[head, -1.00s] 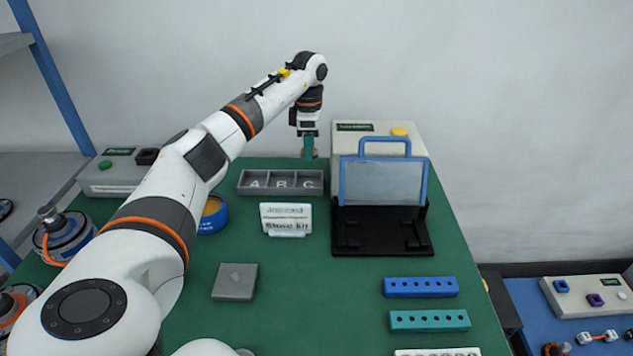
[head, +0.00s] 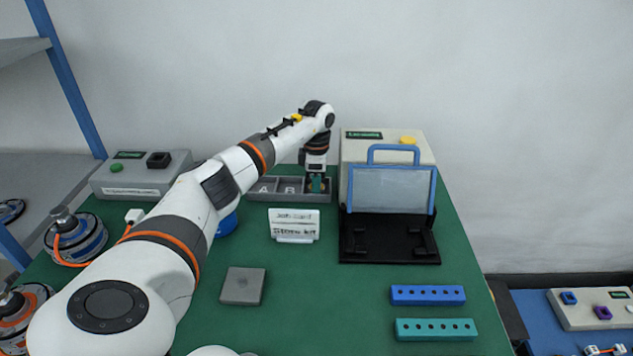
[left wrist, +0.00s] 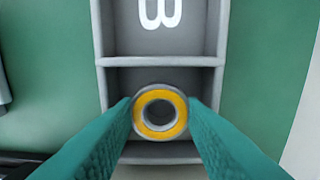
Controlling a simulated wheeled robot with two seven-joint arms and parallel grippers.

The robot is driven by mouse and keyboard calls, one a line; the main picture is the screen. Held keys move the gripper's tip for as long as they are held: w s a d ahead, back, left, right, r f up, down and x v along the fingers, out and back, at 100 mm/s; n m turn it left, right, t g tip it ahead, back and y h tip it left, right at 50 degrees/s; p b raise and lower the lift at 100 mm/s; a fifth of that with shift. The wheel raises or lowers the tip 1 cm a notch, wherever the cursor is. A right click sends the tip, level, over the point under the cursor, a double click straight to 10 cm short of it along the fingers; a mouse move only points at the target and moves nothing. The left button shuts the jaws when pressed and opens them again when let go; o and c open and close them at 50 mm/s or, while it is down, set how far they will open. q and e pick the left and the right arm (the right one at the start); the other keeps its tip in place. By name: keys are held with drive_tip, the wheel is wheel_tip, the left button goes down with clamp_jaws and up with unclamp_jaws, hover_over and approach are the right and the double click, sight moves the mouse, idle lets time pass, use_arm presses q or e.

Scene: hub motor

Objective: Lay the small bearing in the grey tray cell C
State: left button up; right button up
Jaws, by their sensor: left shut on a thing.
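The small bearing (left wrist: 160,112), a ring with a yellow face and grey rim, is between the teal fingers of my left gripper (left wrist: 160,115) in the left wrist view. The gripper is shut on it. The grey tray (left wrist: 220,62) shows behind it; the bearing lies over the cell beside the one marked B. The letter of that cell is hidden. In the head view my left gripper (head: 318,186) points down at the right end of the grey tray (head: 262,198), with letters A and B visible. How far the bearing is above the cell floor is hard to tell. My right gripper is not in view.
A small white sign (head: 294,225) stands in front of the tray. A black stand with a blue-framed panel (head: 390,190) is close to its right, before a grey box (head: 360,145). Blue (head: 427,295) and teal (head: 436,329) hole blocks lie front right. A grey square block (head: 243,286) lies nearer.

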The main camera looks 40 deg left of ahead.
use_arm(q)
drive_tip(key=o, duration=0.7)
wheel_tip(320, 180, up, 12)
drive_tip(key=shift+r, duration=0.15)
idle(0.5)
